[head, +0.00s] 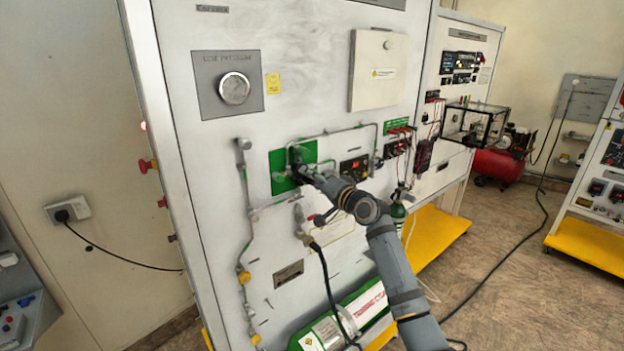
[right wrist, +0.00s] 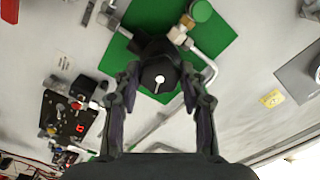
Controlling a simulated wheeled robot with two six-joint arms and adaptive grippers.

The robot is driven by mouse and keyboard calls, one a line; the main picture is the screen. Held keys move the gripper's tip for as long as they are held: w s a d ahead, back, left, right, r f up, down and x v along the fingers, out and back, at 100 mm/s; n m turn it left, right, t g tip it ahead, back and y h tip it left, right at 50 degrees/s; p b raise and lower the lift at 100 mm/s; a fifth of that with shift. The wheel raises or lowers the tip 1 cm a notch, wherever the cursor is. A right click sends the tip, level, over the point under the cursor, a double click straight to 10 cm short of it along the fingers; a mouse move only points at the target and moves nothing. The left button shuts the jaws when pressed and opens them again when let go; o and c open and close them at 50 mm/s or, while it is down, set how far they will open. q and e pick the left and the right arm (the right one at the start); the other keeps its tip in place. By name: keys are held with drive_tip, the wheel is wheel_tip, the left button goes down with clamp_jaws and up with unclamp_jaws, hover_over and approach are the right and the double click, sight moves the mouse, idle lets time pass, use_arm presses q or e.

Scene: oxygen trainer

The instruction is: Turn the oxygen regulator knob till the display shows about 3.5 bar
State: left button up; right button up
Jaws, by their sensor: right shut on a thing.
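The black regulator knob (right wrist: 158,76) with a white pointer mark sits on the green plate (right wrist: 222,50) in the right wrist view. My right gripper (right wrist: 160,88) is shut on the knob, one finger on each side. In the head view the right gripper (head: 300,172) reaches the green plate (head: 279,160) and mostly hides the knob. The display (head: 353,166) is a small black module right of the plate; in the right wrist view it shows red digits (right wrist: 80,127), too small and blurred to read. My left gripper is not in view.
Metal pipes (right wrist: 205,68) run close beside the knob. A low pressure gauge (head: 234,89) is at the panel's upper left. A green cylinder (head: 345,318) lies low on the panel, and a black hose (head: 328,285) hangs below my arm.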

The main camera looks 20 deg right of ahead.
drive_tip(key=o, duration=1.2)
drive_tip(key=shift+c, duration=0.2)
drive_tip(key=shift+s+d, duration=0.1)
drive_tip(key=shift+s, duration=0.05)
drive_tip(key=v, duration=1.1)
drive_tip(key=shift+s, duration=0.35)
drive_tip(key=shift+d, duration=0.15)
